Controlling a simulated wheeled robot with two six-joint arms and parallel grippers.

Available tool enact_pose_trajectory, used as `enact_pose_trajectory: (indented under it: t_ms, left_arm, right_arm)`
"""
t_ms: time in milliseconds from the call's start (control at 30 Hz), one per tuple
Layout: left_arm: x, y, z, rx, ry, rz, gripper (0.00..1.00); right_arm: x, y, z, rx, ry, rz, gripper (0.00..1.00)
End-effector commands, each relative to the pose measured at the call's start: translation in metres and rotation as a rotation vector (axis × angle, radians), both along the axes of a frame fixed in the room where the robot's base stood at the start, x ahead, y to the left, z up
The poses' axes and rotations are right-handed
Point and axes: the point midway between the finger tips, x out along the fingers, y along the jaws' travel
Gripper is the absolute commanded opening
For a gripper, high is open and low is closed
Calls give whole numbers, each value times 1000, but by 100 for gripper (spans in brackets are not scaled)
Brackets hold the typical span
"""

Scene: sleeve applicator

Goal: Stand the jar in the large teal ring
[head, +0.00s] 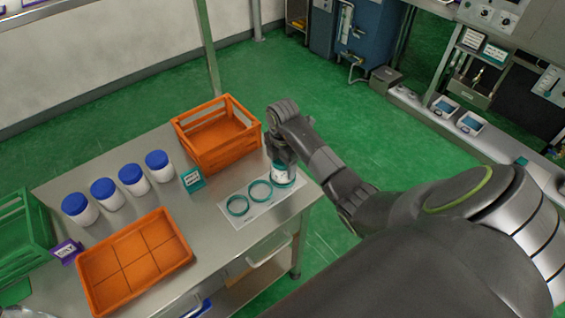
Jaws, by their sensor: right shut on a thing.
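My right gripper (282,150) reaches down from above at the far right corner of the bench and is shut on a white jar (281,173). The jar looks upright, and the gripper hides its top. A teal ring (284,184) shows around the jar's lower part; whether the jar's base rests on the mat inside it I cannot tell. Two other teal rings, a middle one (260,199) and a left one (237,213), lie empty on a white mat (232,221). My left gripper is not in view.
An orange crate (217,162) stands just behind the rings. Several blue-lidded white jars (109,200) stand in a row at left. An orange divided tray (135,262) is at the front, and a green crate (22,238) at the left edge. A teal sign (193,180) stands between.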

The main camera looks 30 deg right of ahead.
Motion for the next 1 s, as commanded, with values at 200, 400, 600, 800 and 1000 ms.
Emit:
enact_pose_trajectory:
  t_ms: [200,400,600,800,1000]
  left_arm:
    - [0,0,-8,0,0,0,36]
    - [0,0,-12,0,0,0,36]
    - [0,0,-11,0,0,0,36]
    - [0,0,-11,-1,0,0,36]
    - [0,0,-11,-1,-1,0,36]
  right_arm:
    - [0,0,-10,0,0,0,34]
    - [0,0,-15,0,-1,1,34]
    - [0,0,-14,0,-1,0,34]
    - [0,0,-14,0,-1,0,87]
    - [0,0,-15,0,-1,0,88]
